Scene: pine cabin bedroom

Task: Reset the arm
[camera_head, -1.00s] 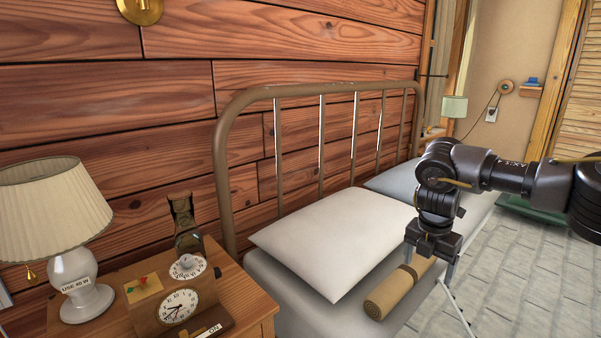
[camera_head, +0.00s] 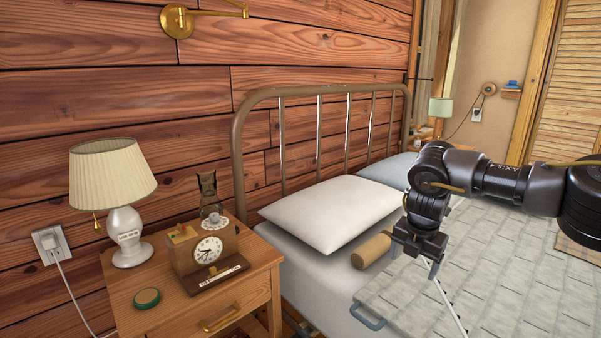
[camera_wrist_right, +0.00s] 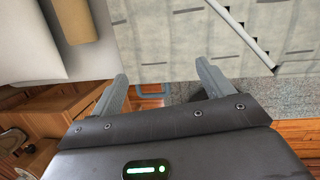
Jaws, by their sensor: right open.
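My right arm comes in from the right edge of the head view and hangs over the bed. Its dark gripper (camera_head: 416,260) points down, with open, empty jaws. In the right wrist view the two grey fingers (camera_wrist_right: 162,72) stand wide apart with nothing between them. A tan roll (camera_head: 371,250) lies on the bed just left of the gripper in the head view; it also shows in the right wrist view (camera_wrist_right: 74,20). My left gripper is in no view.
A wooden nightstand (camera_head: 128,299) holds a lamp (camera_head: 113,177), a wooden clock (camera_head: 208,249) and a green round tin (camera_head: 147,298). A white pillow (camera_head: 330,212) and a grey quilt (camera_head: 480,265) lie on the bed. The metal headboard (camera_head: 240,175) stands by the plank wall.

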